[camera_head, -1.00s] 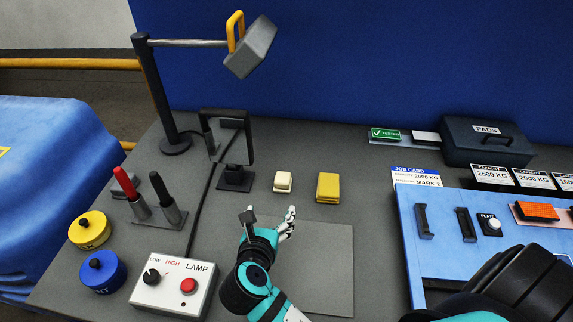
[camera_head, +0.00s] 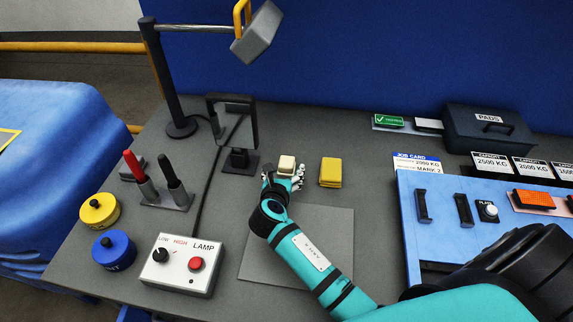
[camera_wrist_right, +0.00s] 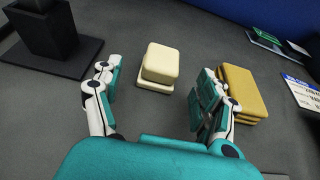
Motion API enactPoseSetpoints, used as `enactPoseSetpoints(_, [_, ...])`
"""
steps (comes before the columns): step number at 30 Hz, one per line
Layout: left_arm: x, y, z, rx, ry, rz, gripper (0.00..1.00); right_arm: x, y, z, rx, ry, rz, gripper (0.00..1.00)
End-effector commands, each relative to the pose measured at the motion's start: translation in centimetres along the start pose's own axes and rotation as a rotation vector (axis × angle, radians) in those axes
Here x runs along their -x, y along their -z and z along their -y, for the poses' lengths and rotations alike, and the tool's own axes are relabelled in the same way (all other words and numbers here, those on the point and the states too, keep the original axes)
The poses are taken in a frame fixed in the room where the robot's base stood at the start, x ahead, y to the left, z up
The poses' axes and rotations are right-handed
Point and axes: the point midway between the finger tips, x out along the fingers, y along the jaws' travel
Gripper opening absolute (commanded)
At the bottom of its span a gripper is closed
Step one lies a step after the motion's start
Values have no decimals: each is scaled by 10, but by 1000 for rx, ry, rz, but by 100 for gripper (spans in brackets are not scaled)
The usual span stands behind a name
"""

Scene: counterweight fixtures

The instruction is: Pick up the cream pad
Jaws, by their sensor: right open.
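The cream pad (camera_head: 287,163) is a small block with a step at its base, on the grey table. In the right wrist view the cream pad (camera_wrist_right: 160,66) lies ahead, between the lines of the two fingers. My right gripper (camera_head: 284,175) is open, with one finger on each side in the wrist view (camera_wrist_right: 155,95). It is empty there, with a gap of table showing between the fingers and the pad. In the head view the pad's lower edge is partly hidden by the gripper. My left gripper is not in view.
A yellow pad stack (camera_head: 331,172) stands just right of the right gripper, close to its right finger. A black framed stand (camera_head: 234,125) is at the left. The lamp control box (camera_head: 180,266) and a blue tray (camera_head: 415,250) flank my arm.

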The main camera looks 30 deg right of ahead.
Motion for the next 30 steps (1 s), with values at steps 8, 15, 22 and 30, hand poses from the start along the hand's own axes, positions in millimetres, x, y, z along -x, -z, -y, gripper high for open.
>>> enactPoseSetpoints(8, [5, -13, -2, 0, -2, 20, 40, -30, 0, 1, 0, 0, 0, 75])
enactPoseSetpoints(15, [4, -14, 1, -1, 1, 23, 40, -31, 0, 1, -1, 0, 0, 71])
enactPoseSetpoints(22, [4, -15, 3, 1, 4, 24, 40, -31, 0, 1, 0, 0, 0, 41])
enactPoseSetpoints(30, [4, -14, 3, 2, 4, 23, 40, -31, 0, 1, 0, -1, 1, 12])
